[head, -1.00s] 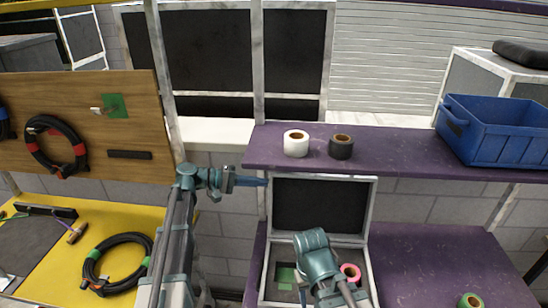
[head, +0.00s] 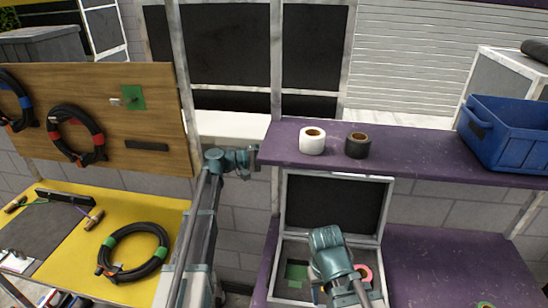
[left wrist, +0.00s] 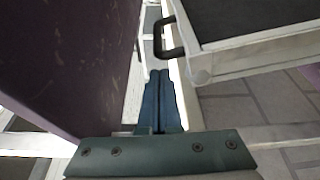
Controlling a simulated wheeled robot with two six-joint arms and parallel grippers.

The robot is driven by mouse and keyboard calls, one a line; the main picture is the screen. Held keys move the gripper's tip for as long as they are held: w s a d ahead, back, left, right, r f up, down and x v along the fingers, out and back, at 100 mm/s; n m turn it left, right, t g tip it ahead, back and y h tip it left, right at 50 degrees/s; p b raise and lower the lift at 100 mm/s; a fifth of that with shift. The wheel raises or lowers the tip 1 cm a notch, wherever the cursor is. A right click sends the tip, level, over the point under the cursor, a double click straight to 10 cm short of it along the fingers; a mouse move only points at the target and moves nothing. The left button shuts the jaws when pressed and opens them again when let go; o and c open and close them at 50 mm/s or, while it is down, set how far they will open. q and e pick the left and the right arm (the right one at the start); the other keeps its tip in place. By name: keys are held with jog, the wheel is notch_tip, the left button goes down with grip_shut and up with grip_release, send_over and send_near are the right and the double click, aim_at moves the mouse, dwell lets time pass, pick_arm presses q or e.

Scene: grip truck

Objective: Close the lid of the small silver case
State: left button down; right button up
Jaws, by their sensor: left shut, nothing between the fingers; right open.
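The small silver case stands on the purple lower bench, its lid (head: 334,203) raised nearly upright with a dark inner panel. The case's base (head: 274,270) holds dark foam, a green square and a pink tape roll (head: 364,272). My left gripper (head: 250,158) is left of the lid's top, by the shelf end; its fingers are hard to see there. In the left wrist view its blue fingers (left wrist: 159,78) are shut and empty, near the lid (left wrist: 258,45) and its black handle. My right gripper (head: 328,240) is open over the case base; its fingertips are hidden.
A purple shelf (head: 420,160) overhangs just above the lid, with white tape (head: 312,141), black tape (head: 358,145) and a blue crate (head: 505,132) on it. A yellow table (head: 80,240) with a coiled cable is at left. The bench (head: 450,262) right of the case is mostly clear.

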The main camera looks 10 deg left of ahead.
pick_arm(q)
jog(key=shift+x, duration=1.7)
